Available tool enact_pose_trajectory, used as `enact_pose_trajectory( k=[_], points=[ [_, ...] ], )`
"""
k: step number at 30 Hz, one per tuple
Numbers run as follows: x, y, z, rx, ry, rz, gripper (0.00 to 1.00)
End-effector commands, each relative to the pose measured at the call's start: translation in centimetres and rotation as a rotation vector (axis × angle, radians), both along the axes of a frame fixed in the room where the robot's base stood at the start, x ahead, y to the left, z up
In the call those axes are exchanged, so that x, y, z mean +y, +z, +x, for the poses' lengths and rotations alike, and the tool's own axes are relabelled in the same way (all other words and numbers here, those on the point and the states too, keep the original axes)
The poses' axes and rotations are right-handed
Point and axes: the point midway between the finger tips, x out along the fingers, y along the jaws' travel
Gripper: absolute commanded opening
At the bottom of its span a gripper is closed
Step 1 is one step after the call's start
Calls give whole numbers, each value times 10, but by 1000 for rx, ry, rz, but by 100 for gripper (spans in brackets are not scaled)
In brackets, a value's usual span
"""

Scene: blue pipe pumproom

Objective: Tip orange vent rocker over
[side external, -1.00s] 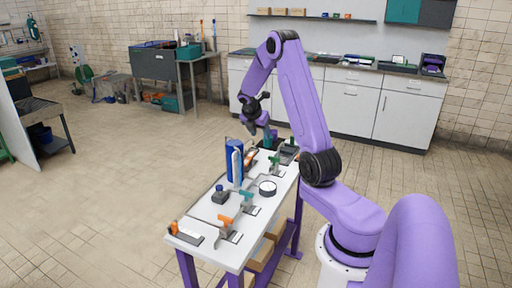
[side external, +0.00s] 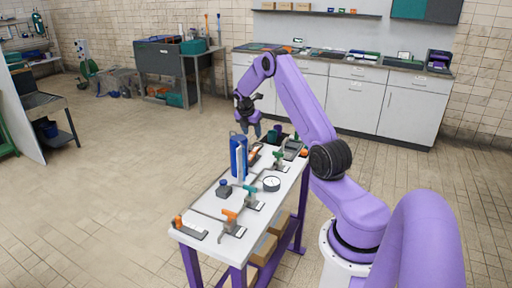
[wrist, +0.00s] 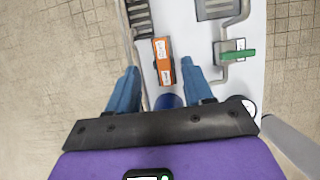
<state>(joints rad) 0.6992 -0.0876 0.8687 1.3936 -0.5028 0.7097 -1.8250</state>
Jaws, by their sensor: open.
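The orange vent rocker (wrist: 163,62), an orange block with a white label on a dark base, lies near the far end of the white bench. It is small and partly hidden behind the blue cylinder in the side external view (side external: 253,154). My gripper (wrist: 158,66) is open, with its blue fingers to the left and right of the rocker in the wrist view. In the side external view my gripper (side external: 257,131) hangs above the bench's far end, apart from the rocker. I see nothing between the fingers being held.
A tall blue cylinder (side external: 238,157) stands close to the rocker. A green-handled valve (wrist: 236,55) and pipes lie to its right in the wrist view. A round gauge (side external: 272,184) and orange-handled valve (side external: 229,215) sit nearer on the white bench (side external: 205,207).

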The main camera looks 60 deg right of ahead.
Motion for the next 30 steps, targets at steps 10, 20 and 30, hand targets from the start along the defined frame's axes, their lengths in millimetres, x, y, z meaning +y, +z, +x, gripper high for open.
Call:
enact_pose_trajectory(
  k=[10,20,30],
  points=[
    [-25,-61,-1,1,-2,0,51],
    [-37,-90,0,-1,-2,-1,51],
    [-39,-93,0,-2,-1,-2,51]
  ],
)
